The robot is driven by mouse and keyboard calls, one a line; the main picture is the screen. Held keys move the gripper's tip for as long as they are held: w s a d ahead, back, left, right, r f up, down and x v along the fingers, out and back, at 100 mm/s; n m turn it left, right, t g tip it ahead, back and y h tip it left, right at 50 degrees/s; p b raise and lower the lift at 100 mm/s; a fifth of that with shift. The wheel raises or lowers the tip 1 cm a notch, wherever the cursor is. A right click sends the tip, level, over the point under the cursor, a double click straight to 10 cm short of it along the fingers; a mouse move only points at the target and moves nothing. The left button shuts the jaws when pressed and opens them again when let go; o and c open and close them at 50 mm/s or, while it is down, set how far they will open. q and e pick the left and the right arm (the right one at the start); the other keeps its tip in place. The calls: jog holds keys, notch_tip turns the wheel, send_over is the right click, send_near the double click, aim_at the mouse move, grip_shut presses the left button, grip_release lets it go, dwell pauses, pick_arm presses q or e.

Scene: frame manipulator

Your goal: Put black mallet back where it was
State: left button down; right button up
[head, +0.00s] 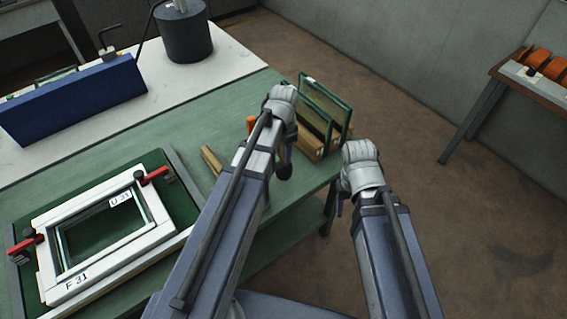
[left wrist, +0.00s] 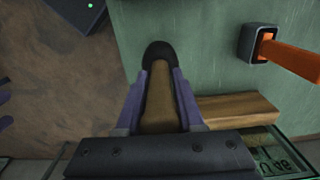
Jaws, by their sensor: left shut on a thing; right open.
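In the left wrist view, my left gripper (left wrist: 159,108) is shut on the light wooden handle of the black mallet (left wrist: 158,52). The mallet's dark rounded head is beyond the fingertips, over the green table top. I cannot tell whether it touches the table. My right gripper (head: 340,205) is open and empty, off the table's right edge. An orange-handled tool (left wrist: 290,56) stands in a small dark holder (left wrist: 252,43) right of the mallet.
Upright glass panes (head: 325,108) stand in a wooden rack at the table's far right corner. A wooden piece (head: 211,160) lies left of my left arm. A white frame (head: 145,222) with red clamps (head: 155,176) fills the left. A blue box (head: 75,97) stands behind.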

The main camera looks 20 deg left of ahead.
aim_at(283, 161)
pick_arm(q)
notch_tip(283, 161, down, 4)
jog(key=b, duration=0.3)
jog(key=shift+r, duration=0.25)
jog(key=c, duration=1)
grip_release()
jog(key=shift+f, duration=0.2)
jog(key=o, duration=0.5)
jog(key=shift+r, duration=0.1)
